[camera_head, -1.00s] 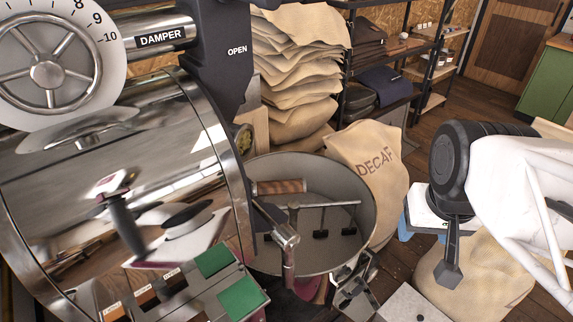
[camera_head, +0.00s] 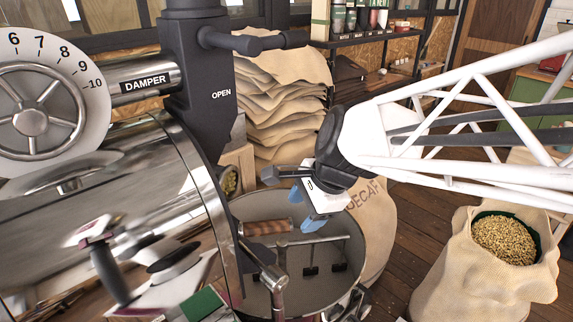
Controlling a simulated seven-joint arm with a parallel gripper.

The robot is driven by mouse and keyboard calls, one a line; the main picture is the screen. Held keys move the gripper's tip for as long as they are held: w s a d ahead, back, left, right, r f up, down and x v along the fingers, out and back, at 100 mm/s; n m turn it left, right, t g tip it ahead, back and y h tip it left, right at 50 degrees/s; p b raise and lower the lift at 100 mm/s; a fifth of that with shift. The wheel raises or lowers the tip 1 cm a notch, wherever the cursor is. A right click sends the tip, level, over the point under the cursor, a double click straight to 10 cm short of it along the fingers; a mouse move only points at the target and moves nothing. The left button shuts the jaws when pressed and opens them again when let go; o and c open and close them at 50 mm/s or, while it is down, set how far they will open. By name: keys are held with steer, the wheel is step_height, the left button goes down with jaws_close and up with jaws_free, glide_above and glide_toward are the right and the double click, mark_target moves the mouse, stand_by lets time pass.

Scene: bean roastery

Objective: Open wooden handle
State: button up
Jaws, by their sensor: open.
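The wooden handle (camera_head: 267,227) is a short brown cylinder with a metal end. It shows at the left inside the rim of the round cooling tray (camera_head: 353,262), next to the roaster's front. My gripper (camera_head: 299,207) hangs just above and to the right of the handle, over the tray. Its blue-tipped fingers are apart and empty, and they do not appear to touch the handle. How far apart in depth they are is hard to tell.
The shiny roaster drum (camera_head: 120,220) fills the left, with a damper wheel (camera_head: 34,120) above. A metal lever (camera_head: 277,280) stands at the tray's near left. Stacked sacks (camera_head: 275,110) rise behind. A sack of beans (camera_head: 503,238) stands on the floor at right.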

mark_target(274, 223)
steer(key=a, duration=0.1)
steer(key=w+a+m, duration=0.1)
steer(key=a+m, duration=0.1)
steer(key=shift+w+a+y, duration=0.25)
steer(key=shift+w+y, duration=0.05)
steer(key=shift+f, duration=0.15)
steer(key=shift+x, duration=3.8)
steer(key=shift+s, duration=0.1)
jaws_close()
